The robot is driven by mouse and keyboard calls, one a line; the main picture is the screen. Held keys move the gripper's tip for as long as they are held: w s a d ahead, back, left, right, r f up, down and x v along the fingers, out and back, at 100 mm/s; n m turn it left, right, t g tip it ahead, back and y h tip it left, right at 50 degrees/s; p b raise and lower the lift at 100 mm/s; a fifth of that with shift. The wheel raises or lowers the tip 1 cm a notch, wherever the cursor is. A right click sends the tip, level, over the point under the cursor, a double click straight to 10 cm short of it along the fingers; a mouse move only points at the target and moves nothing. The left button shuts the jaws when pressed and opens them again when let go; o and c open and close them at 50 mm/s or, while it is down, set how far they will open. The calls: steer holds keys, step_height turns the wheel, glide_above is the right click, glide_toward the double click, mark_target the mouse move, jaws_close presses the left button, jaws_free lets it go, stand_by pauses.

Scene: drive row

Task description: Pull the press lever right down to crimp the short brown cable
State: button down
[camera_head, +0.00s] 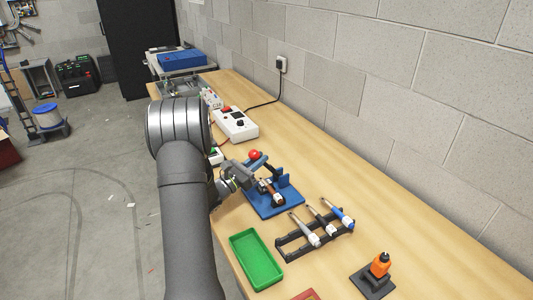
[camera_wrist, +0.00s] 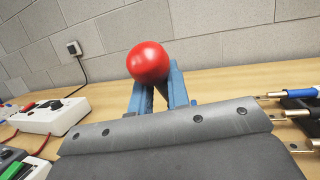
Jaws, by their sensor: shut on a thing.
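The knob is up, well above the base. My gripper (camera_head: 250,170) is at the lever just below the knob and is shut on it.
A black rack (camera_head: 292,246) with several cable tools stands to the right of the press. A green tray (camera_head: 256,258) lies in front, and an orange-topped device (camera_head: 380,264) stands at the right. A white box (camera_head: 236,125) stands behind. The wall runs along the bench's far side.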

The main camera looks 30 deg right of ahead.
steer(key=shift+w+a+f, duration=0.1)
steer(key=shift+a+f, duration=0.65)
steer(key=shift+f, duration=0.3)
steer(key=shift+w+a+f, duration=0.1)
steer(key=shift+a+f, duration=0.7)
steer(key=shift+f, duration=0.3)
steer(key=shift+a+f, duration=0.75)
steer(key=shift+f, duration=0.3)
steer(key=c, duration=1.5)
jaws_free()
steer(key=shift+w, duration=0.15)
steer(key=shift+o, duration=0.2)
steer(key=shift+s+f, duration=0.1)
steer(key=shift+s, duration=0.1)
steer(key=v, duration=1.7)
steer(key=shift+a, duration=0.15)
